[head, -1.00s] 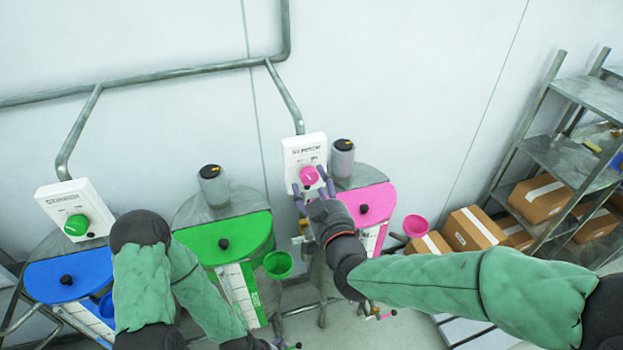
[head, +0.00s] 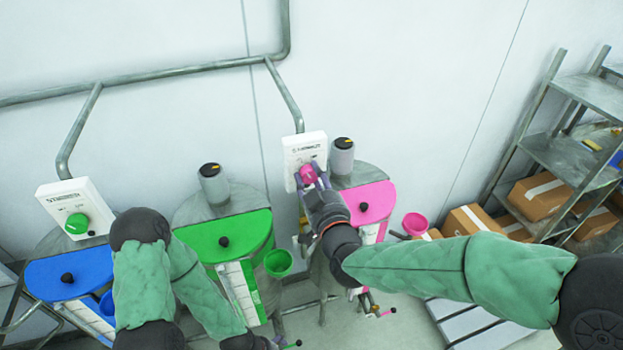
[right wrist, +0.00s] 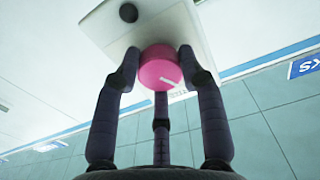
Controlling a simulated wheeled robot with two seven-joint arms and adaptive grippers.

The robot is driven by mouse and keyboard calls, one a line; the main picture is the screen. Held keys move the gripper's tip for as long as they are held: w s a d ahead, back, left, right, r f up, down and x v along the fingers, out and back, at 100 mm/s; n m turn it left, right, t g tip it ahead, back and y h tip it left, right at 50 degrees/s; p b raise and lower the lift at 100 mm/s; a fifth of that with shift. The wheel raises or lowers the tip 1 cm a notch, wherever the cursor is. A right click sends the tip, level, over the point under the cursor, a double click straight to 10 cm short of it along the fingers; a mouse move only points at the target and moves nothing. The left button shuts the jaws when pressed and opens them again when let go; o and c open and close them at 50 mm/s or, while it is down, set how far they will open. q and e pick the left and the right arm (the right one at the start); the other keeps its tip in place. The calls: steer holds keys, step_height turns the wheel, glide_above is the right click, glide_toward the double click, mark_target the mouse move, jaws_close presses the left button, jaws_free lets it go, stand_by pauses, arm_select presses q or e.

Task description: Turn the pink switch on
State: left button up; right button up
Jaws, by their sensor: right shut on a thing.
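The pink switch (head: 308,173) is a round knob on a white control box (head: 303,148) on the wall side of the pink-lidded drum (head: 368,202). In the right wrist view the pink knob (right wrist: 160,66) carries a short white line towards its lower right. My right gripper (head: 305,180) is shut on the knob, and its dark fingers (right wrist: 160,80) sit around it, one from each side and one from below. The fingers partly hide the knob in the head view.
A green-lidded drum (head: 222,238) stands left of the pink one. A blue-lidded drum (head: 70,278) stands farther left, below a box with a green knob (head: 76,223). Grey pipes run along the wall. A shelf (head: 575,157) with cartons (head: 540,197) stands at the right.

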steer(key=m+b, duration=0.5)
steer(key=b, duration=0.2)
steer(key=m+b, duration=0.3)
steer(key=b, duration=0.1)
steer(key=shift+f+m, duration=0.3)
steer(key=shift+f, duration=0.05)
steer(key=shift+a+r+m+b, duration=0.1)
steer(key=shift+m+b, duration=1.35)
steer(key=shift+m, duration=0.15)
steer(key=o, duration=1.1)
steer(key=shift+r, duration=0.15)
steer(key=shift+o, duration=0.2)
steer(key=shift+s, duration=0.15)
steer(key=v, duration=1.1)
steer(key=shift+s, duration=0.35)
